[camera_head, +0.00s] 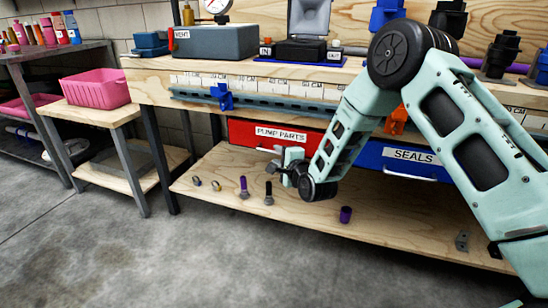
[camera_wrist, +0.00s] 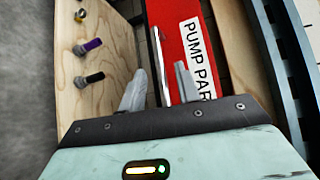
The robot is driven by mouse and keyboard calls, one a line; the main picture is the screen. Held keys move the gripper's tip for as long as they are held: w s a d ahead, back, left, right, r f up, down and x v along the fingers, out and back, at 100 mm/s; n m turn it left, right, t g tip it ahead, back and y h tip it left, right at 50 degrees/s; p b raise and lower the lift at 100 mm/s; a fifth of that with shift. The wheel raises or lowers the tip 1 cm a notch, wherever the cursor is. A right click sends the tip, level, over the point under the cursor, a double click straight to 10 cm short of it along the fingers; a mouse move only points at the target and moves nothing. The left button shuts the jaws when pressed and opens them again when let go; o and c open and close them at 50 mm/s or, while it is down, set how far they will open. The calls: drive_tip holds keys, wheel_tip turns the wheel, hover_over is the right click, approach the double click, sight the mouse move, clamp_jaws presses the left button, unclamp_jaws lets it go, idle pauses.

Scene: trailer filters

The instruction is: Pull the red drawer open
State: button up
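The red drawer (camera_head: 240,130), labelled PUMP PARTS, sits under the workbench top and looks closed. Its pale bar handle (camera_head: 263,150) runs along its lower front. In the wrist view the red drawer (camera_wrist: 171,18) fills the upper middle, with the handle (camera_wrist: 158,55) along its left edge. My gripper (camera_head: 277,161) is at the right end of the handle in the head view. In the wrist view my gripper (camera_wrist: 161,70) is open, with one finger on each side of the handle. Whether either finger touches it I cannot tell.
A blue SEALS drawer (camera_head: 375,160) is right of the red one, partly behind my arm. Bolts and rings, including a purple bolt (camera_head: 244,188) and a purple cup (camera_head: 346,214), lie on the lower wooden shelf (camera_head: 215,215). A pink bin (camera_head: 95,88) stands left. Floor in front is clear.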

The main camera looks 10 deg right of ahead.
sight(275, 153)
drive_tip(key=shift+b+x, duration=0.35)
drive_tip(key=shift+x, duration=1.55)
clamp_jaws()
